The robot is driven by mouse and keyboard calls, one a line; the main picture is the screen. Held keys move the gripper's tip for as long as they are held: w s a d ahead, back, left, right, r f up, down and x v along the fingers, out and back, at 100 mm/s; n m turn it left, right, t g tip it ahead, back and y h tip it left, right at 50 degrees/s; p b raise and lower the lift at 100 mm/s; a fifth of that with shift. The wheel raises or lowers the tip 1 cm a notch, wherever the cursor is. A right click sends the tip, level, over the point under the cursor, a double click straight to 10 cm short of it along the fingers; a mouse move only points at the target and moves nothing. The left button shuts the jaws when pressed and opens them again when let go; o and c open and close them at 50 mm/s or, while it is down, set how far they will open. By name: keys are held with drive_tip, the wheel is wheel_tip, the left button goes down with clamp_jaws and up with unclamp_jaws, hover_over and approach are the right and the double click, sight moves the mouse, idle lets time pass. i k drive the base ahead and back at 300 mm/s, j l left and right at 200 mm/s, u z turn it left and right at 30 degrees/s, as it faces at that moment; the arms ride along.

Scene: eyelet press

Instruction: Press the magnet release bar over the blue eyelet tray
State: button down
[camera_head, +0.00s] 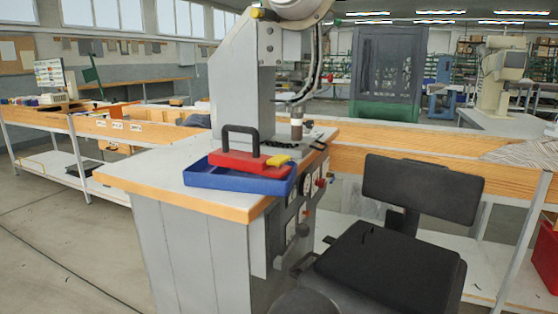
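The blue eyelet tray (228,183) sits on the press cabinet's worktop near its front edge. A red magnet block (238,162) with a black arched handle (241,130) lies over the tray. I cannot tell whether it touches the tray or its contents. The yellow release bar (283,161) sticks out at the right end of the red block, over the tray's right part. The tray's inside is mostly hidden by the block. My gripper is not in view.
The grey press column (234,85) stands right behind the tray, with its tool (296,122) at the right. A black chair (385,265) stands right of the cabinet. Bare worktop (150,172) lies left of the tray. Grey floor (70,235) is open at the left.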

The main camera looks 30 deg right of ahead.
sight(278, 159)
drive_tip(key=i+j, duration=0.15)
drive_tip(key=j, duration=0.2)
drive_tip(key=i+j, duration=0.15)
drive_tip(key=j, duration=0.2)
drive_tip(key=i+j, duration=0.2)
drive_tip(key=j, duration=0.15)
drive_tip(key=i+j, duration=0.15)
drive_tip(key=j, duration=0.2)
drive_tip(key=z, duration=2.25)
